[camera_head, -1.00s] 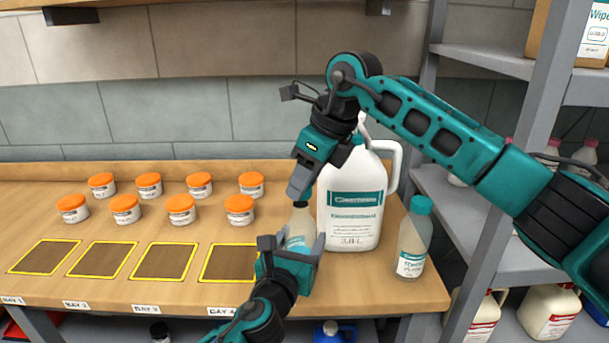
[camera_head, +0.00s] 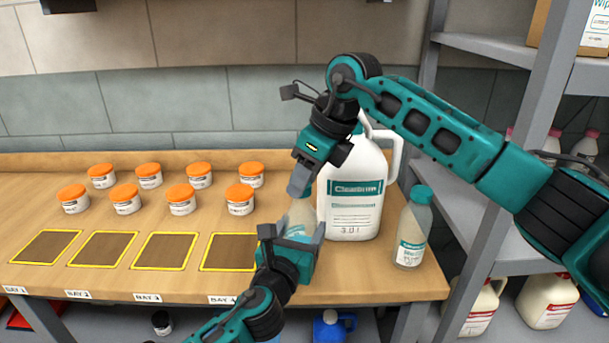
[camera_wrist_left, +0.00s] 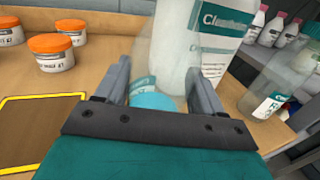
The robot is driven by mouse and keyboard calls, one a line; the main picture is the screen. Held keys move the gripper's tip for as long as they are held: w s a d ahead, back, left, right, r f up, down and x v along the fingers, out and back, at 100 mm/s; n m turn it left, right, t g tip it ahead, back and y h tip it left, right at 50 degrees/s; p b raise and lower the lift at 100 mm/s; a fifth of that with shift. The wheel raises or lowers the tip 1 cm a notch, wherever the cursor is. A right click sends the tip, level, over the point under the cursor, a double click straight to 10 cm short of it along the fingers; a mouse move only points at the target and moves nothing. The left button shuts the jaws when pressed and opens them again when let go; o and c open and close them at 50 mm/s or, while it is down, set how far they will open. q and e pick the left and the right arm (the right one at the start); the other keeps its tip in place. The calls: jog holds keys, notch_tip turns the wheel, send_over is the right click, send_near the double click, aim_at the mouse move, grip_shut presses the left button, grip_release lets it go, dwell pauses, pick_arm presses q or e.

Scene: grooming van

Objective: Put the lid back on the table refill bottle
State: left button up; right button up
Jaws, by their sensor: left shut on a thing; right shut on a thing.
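The clear refill bottle (camera_head: 300,214) with a teal and white label stands on the bench, left of the white jug. It also shows between the fingers in the left wrist view (camera_wrist_left: 146,72). My left gripper (camera_head: 292,243) is shut around the bottle's body from the front. My right gripper (camera_head: 298,190) points down at the bottle's top. It is shut on what appears to be the lid, which its fingertips hide; I cannot tell how the lid sits on the neck. In the left wrist view a rounded teal shape (camera_wrist_left: 152,101) shows low between the fingers; I cannot tell what it is.
The large white jug (camera_head: 352,195) stands close behind the bottle. Another clear bottle (camera_head: 413,228) with a teal cap stands at the right. Several orange-lidded jars (camera_head: 182,199) and yellow-edged dark mats (camera_head: 165,251) are at the left. Grey shelving (camera_head: 480,45) stands at the right.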

jog(key=shift+f, duration=0.55)
